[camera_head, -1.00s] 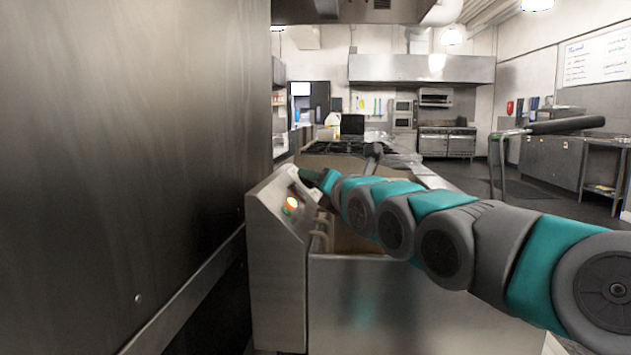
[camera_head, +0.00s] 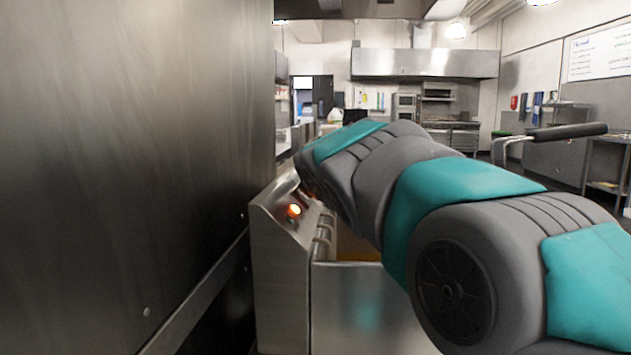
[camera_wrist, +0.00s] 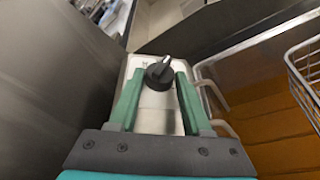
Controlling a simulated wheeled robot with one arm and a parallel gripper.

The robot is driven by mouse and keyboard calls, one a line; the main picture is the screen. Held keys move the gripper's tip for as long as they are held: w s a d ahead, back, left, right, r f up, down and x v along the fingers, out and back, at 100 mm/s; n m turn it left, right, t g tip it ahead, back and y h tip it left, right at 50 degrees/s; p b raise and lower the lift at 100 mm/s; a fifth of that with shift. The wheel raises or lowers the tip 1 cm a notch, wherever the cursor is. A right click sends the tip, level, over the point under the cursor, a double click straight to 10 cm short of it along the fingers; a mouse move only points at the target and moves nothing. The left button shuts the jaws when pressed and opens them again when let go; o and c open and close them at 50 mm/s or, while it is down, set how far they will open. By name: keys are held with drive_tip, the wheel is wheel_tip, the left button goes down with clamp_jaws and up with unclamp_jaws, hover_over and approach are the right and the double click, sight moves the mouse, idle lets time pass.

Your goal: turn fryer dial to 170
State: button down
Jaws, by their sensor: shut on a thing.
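The fryer dial (camera_wrist: 160,75) is a round black knob with a pale pointer, on the fryer's light control panel (camera_wrist: 155,112) in the wrist view. My gripper (camera_wrist: 160,76) has its two green fingers on either side of the dial, shut on it. The pointer leans up and slightly right; the scale numbers are too small to read. In the head view the steel fryer (camera_head: 278,285) stands left of centre with a glowing orange lamp (camera_head: 294,210) on its panel. There my arm hides the dial and my fingers.
A tall steel wall (camera_head: 130,170) stands close on the left. In the wrist view, orange-brown oil (camera_wrist: 270,125) lies to the right, with a wire basket (camera_wrist: 308,70) at the edge. A basket handle (camera_head: 568,131) sticks out at right in the head view.

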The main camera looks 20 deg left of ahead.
drive_tip(key=shift+a+r+m+g+h, duration=0.15)
drive_tip(key=shift+m+g+h, duration=0.1)
drive_tip(key=shift+m+h, duration=0.45)
drive_tip(key=shift+a+r+m+g+h, duration=0.15)
drive_tip(key=shift+m+g+h, duration=0.1)
drive_tip(key=shift+m+h, duration=0.4)
drive_tip(key=shift+m+g+h, duration=0.25)
drive_tip(key=shift+g+h, duration=0.05)
drive_tip(key=shift+h, duration=0.35)
drive_tip(key=shift+c, duration=1.8)
unclamp_jaws()
drive_tip(key=shift+w, duration=0.1)
drive_tip(key=shift+r, duration=0.1)
drive_tip(key=v, duration=0.6)
drive_tip(key=shift+s+r, duration=0.45)
drive_tip(key=shift+s, duration=0.3)
